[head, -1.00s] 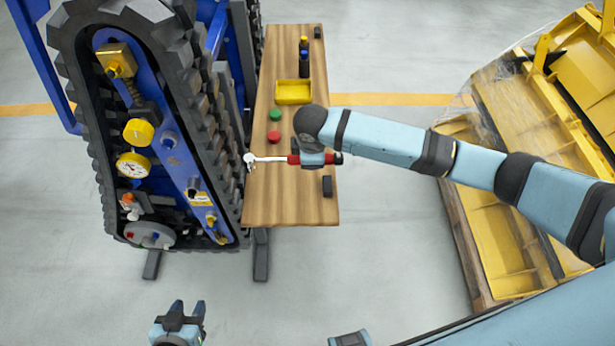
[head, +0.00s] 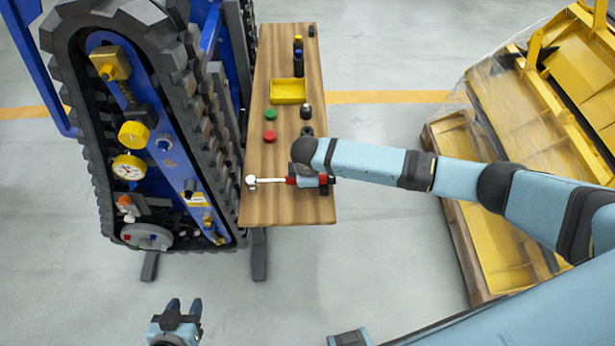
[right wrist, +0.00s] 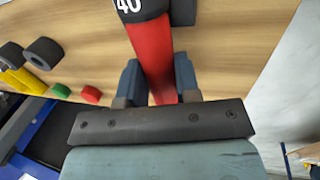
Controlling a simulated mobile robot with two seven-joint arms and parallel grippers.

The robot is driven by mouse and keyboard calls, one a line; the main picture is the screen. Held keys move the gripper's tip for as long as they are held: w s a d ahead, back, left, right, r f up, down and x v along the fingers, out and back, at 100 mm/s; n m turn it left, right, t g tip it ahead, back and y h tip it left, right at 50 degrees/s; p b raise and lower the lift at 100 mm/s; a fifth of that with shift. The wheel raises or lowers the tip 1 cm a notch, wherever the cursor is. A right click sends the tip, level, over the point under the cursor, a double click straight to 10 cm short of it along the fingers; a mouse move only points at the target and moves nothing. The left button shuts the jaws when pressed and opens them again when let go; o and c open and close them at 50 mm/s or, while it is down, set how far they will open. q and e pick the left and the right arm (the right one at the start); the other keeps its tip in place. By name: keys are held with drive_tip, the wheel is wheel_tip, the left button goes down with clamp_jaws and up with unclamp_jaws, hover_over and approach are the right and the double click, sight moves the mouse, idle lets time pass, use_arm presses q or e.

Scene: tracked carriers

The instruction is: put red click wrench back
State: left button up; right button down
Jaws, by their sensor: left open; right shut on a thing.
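The red click wrench shows in the head view with its red handle (head: 292,181) under my right gripper (head: 309,180). Its silver shaft and head point left across the wooden bench (head: 285,209), with the head near the bench's left edge. In the right wrist view, the red handle (right wrist: 152,55) lies between the two fingers of my right gripper (right wrist: 158,82), which is shut on it. A dark part marked "40" shows at the handle's far end. I cannot tell whether the wrench touches the bench. My left gripper (head: 183,307) is open and empty, low in front of the bench.
A yellow tray (head: 288,91), green disc (head: 271,115), red disc (head: 270,136), dark cylinders (head: 305,111) and a dark bottle (head: 298,63) stand farther back on the bench. A tracked carrier (head: 140,130) borders its left side. Yellow parts on a pallet (head: 540,180) stand right.

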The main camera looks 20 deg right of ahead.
drive_tip(key=shift+f, duration=0.25)
drive_tip(key=c, duration=1)
unclamp_jaws()
drive_tip(key=shift+s, duration=0.1)
drive_tip(key=shift+o, duration=0.9)
drive_tip(key=shift+f, duration=0.15)
